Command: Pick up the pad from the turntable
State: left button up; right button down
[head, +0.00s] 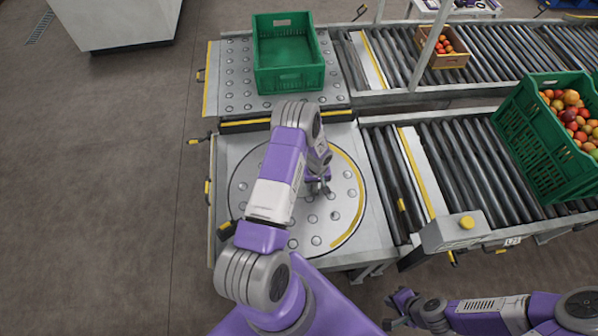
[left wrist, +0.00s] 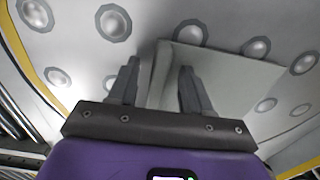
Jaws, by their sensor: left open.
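The pad (left wrist: 232,76) is a flat, pale grey slab on the turntable in the left wrist view. The round turntable (head: 348,205) has several steel ball rollers and a yellow arc, and also shows in the left wrist view (left wrist: 80,42). My left gripper (left wrist: 157,64) is open, with its fingers apart over the pad's left end; I cannot tell whether they touch it. In the head view, my left gripper (head: 318,187) is above the turntable, and my arm hides the pad. My right gripper (head: 396,310) is low at the lower right, away from the turntable; its jaws are unclear.
An empty green crate (head: 288,78) stands on the ball table behind the turntable. A green crate of tomatoes (head: 540,150) is on the near roller conveyor (head: 462,165). A small brown crate (head: 448,60) holds tomatoes on the far conveyor. A yellow-button box (head: 455,232) stands right of the turntable.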

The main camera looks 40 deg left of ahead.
pick_arm(q)
grip_shut()
jog(key=shift+r, duration=0.1)
dwell(0.3)
